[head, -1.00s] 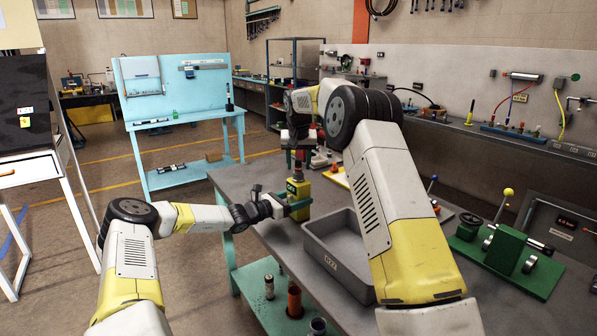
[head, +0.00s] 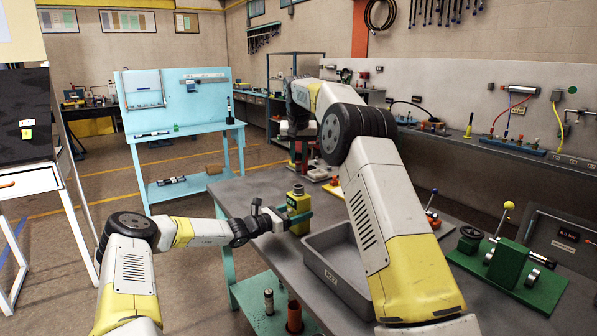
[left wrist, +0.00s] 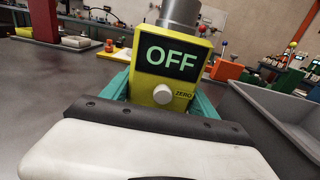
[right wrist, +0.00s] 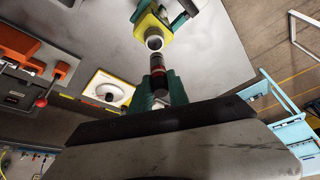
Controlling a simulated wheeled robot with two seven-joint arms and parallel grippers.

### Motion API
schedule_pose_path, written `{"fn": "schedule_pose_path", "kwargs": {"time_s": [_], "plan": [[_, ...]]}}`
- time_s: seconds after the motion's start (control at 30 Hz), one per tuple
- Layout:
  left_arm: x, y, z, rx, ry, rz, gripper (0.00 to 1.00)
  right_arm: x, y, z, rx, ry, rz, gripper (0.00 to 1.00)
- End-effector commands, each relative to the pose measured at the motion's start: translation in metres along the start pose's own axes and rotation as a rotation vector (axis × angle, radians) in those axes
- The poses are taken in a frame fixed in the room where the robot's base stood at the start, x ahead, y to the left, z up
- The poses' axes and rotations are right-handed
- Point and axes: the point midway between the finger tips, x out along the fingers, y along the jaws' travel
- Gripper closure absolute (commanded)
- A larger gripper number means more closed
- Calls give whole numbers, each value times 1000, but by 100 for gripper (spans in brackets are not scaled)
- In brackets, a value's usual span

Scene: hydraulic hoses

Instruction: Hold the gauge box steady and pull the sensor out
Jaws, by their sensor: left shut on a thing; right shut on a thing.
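The yellow gauge box (head: 298,208) stands upright over the grey bench. In the left wrist view the gauge box (left wrist: 168,68) shows "OFF", a round knob marked ZERO and a grey collar on top. My left gripper (head: 285,220) is shut around the box from its sides, its green fingers showing either side of it. My right gripper (right wrist: 158,92) is shut on the sensor (right wrist: 158,66), a dark cylinder with a reddish band. The sensor's metal end points at the box's open round collar (right wrist: 154,43), with a small gap between them. In the head view my right arm partly hides the sensor area.
A grey open tray (head: 325,262) sits just right of the box. A green fixture with a yellow-knobbed lever (head: 508,265) stands farther right. A white round part on a yellow-edged plate (right wrist: 108,90) and an orange block (right wrist: 28,45) lie on the bench.

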Motion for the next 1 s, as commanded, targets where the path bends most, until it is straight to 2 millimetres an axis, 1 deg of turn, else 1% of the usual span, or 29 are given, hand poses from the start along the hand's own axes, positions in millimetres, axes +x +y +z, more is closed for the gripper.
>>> {"fn": "schedule_pose_path", "kwargs": {"time_s": [0.03,0.1,0.2,0.33,0.53,0.57,0.6,0.67,0.7,1.0], "plan": [[0,0,0,0,0,0,89,-7,0,-4,1,2,0,100],[0,0,0,0,0,0,89,-14,0,-7,1,2,0,100],[0,0,0,0,0,0,89,-21,0,-9,1,1,0,100],[0,0,0,0,0,0,89,-24,0,-10,0,-1,1,100],[0,0,0,0,0,0,89,-25,0,-10,0,-1,1,100],[0,0,0,0,0,0,30,-25,0,-10,0,-1,1,100],[0,0,0,0,0,0,22,-25,0,-10,1,-1,1,100],[0,0,0,0,0,0,10,-25,0,-10,1,0,1,100],[0,0,0,0,0,0,7,-25,0,-10,1,0,1,100],[-1,0,0,0,0,0,7,-25,0,-10,1,0,1,100]]}}
